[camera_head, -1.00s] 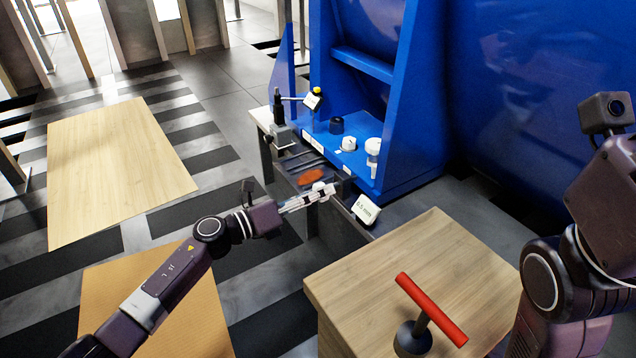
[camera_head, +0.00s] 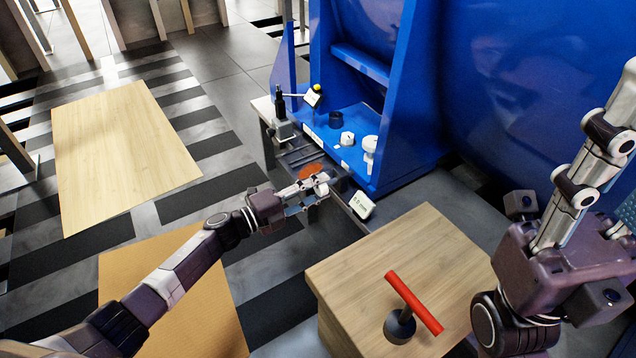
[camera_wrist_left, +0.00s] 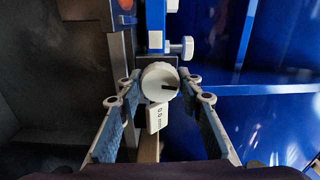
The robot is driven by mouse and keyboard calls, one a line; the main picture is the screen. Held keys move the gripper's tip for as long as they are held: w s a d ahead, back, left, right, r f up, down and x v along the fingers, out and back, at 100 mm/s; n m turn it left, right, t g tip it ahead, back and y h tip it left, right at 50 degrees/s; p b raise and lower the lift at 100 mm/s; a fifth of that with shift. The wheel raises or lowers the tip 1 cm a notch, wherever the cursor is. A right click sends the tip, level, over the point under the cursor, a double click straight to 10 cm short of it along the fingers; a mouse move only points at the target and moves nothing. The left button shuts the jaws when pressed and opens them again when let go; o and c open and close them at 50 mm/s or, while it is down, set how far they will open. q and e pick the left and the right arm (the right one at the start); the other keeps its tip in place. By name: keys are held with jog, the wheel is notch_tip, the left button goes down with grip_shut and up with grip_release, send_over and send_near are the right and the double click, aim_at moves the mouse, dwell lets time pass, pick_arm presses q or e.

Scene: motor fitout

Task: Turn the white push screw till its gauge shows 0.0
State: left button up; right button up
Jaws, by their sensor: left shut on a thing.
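The white push screw (camera_wrist_left: 155,82) is a round knob with a black mark, in the middle of the left wrist view. Its small white gauge (camera_wrist_left: 157,117) hangs just below it and seems to read 0.0 mm, in small sideways print. In the head view the gauge (camera_head: 361,205) stands just right of the gripper. My left gripper (camera_head: 318,185) is shut on the push screw, with its two fingers on either side of the knob in the left wrist view (camera_wrist_left: 160,92). My right gripper (camera_head: 600,180) shows partly at the right edge; its fingertips are cut off.
A blue machine frame (camera_head: 385,110) rises behind, with other white knobs (camera_head: 347,138) on its ledge. A black post with a tag (camera_head: 281,115) stands left of it. A wooden box (camera_head: 430,250) with a red T-handle (camera_head: 414,302) is in front.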

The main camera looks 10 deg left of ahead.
pick_arm(q)
jog(key=shift+a+n+p, duration=0.1)
jog(key=shift+n+p, duration=0.2)
jog(key=shift+n, duration=0.4)
jog(key=shift+w, duration=0.1)
jog(key=o, duration=1.2)
jog(key=shift+c, duration=0.2)
jog(key=v, duration=1.2)
dwell(0.4)
